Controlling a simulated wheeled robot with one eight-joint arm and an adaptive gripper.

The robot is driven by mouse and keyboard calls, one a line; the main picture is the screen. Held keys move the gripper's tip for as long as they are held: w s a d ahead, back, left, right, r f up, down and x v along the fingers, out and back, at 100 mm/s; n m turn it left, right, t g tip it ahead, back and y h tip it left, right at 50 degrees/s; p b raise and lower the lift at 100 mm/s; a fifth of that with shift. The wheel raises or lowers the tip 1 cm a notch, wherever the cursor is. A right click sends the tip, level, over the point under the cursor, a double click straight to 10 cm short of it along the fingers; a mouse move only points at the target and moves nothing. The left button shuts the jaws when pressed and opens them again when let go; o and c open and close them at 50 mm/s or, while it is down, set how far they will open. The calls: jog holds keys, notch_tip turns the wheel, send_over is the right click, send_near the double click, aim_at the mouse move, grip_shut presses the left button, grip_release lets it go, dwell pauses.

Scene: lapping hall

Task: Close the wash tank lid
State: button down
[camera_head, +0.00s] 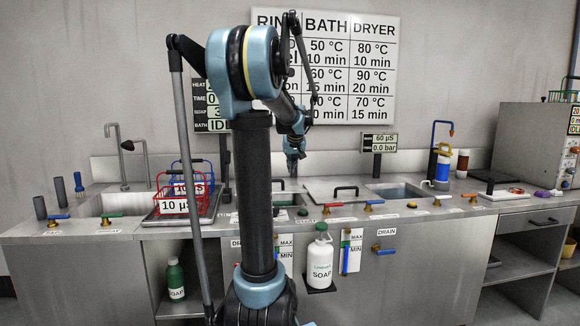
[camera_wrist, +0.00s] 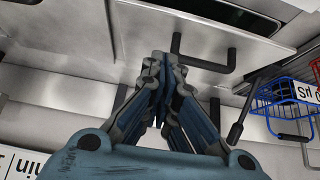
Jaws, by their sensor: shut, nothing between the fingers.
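In the head view, a flat metal lid (camera_head: 320,192) with a black bar handle (camera_head: 346,188) lies on the counter left of an open basin (camera_head: 400,191). A second black handle (camera_head: 279,181) shows farther left, partly behind my arm. I cannot tell from labels which one belongs to the wash tank. My gripper (camera_head: 292,170) points down over the counter, close to this second handle. In the wrist view, my gripper (camera_wrist: 158,58) is shut and empty, its tips beside a black bar handle (camera_wrist: 208,65) on a metal plate. I cannot tell whether they touch.
A red wire basket (camera_head: 178,203) and a blue wire basket (camera_head: 192,178) stand at the left. Several colored valve handles line the counter's front edge.

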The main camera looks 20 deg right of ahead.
jog(key=x, duration=0.6)
jog(key=shift+s, duration=0.1)
jog(key=shift+s+a+f, duration=0.1)
jog(key=shift+s+f, duration=0.05)
jog(key=shift+f, duration=0.35)
jog(key=shift+s+f, duration=0.15)
jog(key=shift+f, duration=0.35)
jog(key=shift+s+f, duration=0.15)
jog(key=shift+f, duration=0.7)
